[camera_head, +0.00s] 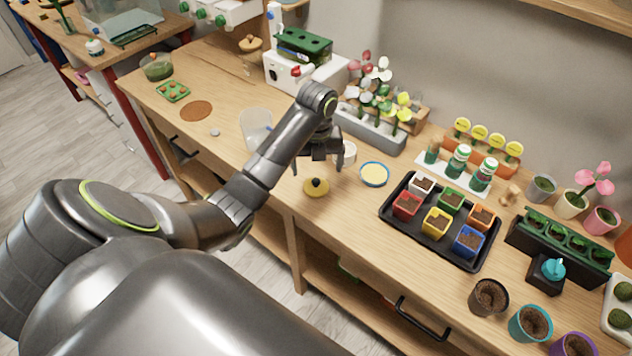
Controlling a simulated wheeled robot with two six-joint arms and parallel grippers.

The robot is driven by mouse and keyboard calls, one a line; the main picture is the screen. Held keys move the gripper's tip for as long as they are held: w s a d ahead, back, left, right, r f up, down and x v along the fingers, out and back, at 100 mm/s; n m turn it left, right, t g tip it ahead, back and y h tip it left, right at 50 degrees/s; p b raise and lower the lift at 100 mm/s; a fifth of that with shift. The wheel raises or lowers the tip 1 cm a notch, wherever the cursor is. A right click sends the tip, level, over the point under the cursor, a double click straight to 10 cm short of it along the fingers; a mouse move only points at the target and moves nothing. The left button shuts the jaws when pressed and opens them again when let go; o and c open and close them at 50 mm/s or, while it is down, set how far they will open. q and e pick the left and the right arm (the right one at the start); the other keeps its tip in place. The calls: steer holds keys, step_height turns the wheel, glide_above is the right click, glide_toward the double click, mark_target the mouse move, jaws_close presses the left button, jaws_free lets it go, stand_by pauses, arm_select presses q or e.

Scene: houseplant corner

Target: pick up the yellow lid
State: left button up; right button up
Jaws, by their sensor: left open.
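My right gripper is not in view.
A blue-rimmed yellow dish (374,174) lies right of the lid, and a white cup (348,152) stands partly behind my gripper. A black tray (466,258) with several coloured pots is farther right. A clear container (255,127) stands left.

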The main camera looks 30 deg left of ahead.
mark_target(316, 180)
arm_select(q)
step_height(316, 180, down, 2)
steer(key=shift+f+b, duration=0.25)
steer(key=shift+b, duration=0.55)
steer(key=shift+a+f+b, duration=0.1)
steer(key=shift+f+b, duration=0.4)
steer(key=shift+b, duration=0.1)
steer(key=shift+w+a+f+b, duration=0.1)
steer(key=shift+f+b, duration=0.35)
steer(key=shift+w+a+f+b, duration=0.1)
steer(key=shift+f+b, duration=0.3)
steer(key=shift+f, duration=0.05)
steer(key=shift+f+p, duration=0.3)
steer(key=shift+f, duration=0.8)
steer(key=c, duration=1.1)
